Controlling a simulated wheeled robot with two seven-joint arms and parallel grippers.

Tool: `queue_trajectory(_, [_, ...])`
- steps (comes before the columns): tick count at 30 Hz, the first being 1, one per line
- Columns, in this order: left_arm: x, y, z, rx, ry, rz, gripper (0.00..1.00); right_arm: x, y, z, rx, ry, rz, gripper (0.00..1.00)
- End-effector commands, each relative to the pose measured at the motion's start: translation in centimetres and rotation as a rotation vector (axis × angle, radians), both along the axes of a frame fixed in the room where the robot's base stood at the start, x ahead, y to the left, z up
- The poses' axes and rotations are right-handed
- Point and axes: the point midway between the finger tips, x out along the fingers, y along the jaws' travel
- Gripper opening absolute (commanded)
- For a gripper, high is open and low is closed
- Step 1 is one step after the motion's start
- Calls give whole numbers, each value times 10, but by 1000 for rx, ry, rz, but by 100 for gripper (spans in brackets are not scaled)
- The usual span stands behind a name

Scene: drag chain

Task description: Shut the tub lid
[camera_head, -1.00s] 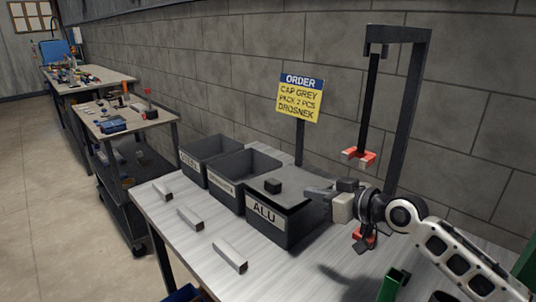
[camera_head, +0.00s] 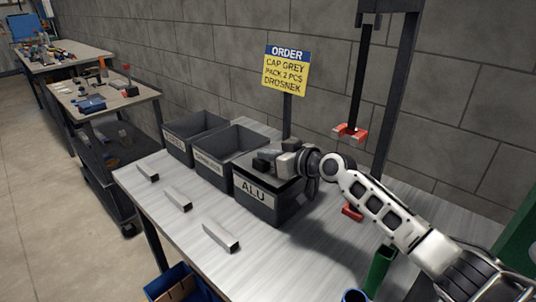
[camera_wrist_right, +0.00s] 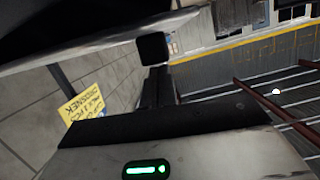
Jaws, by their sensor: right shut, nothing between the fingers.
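The ALU tub (camera_head: 258,203) is a dark grey box with a white label, at the right end of a row on the table. Its dark lid (camera_head: 242,170) lies over the top, mostly hidden behind my right gripper; I cannot tell whether it sits fully down. My right gripper (camera_head: 264,160) is shut and empty, over the lid; whether it touches is unclear. In the right wrist view the shut dark fingers (camera_wrist_right: 159,85) point away from me, with a small dark block (camera_wrist_right: 153,47) near their tips. My left gripper is not in view.
Two open tubs (camera_head: 228,155) (camera_head: 190,135) stand left of the ALU tub. Several metal bars (camera_head: 220,237) lie along the table's front. A yellow order sign (camera_head: 285,75) stands behind. A dark stand with red jaws (camera_head: 350,133) is to the right.

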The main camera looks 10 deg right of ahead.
Motion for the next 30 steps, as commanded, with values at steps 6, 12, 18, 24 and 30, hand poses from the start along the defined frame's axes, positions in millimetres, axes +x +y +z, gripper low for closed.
queue_trajectory(6, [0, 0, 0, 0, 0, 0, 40, 1, 1, 0, 1, -1, 1, 0])
queue_trajectory(12, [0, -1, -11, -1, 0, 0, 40, -2, 4, -15, -43, -26, 1, 0])
queue_trajectory(18, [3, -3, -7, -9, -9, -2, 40, -4, 7, -22, -103, -70, 0, 0])
queue_trajectory(24, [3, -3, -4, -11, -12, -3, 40, -4, 7, -22, -103, -66, 1, 0])
queue_trajectory(30, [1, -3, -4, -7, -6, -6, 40, -8, 4, -19, -104, -66, 4, 0])
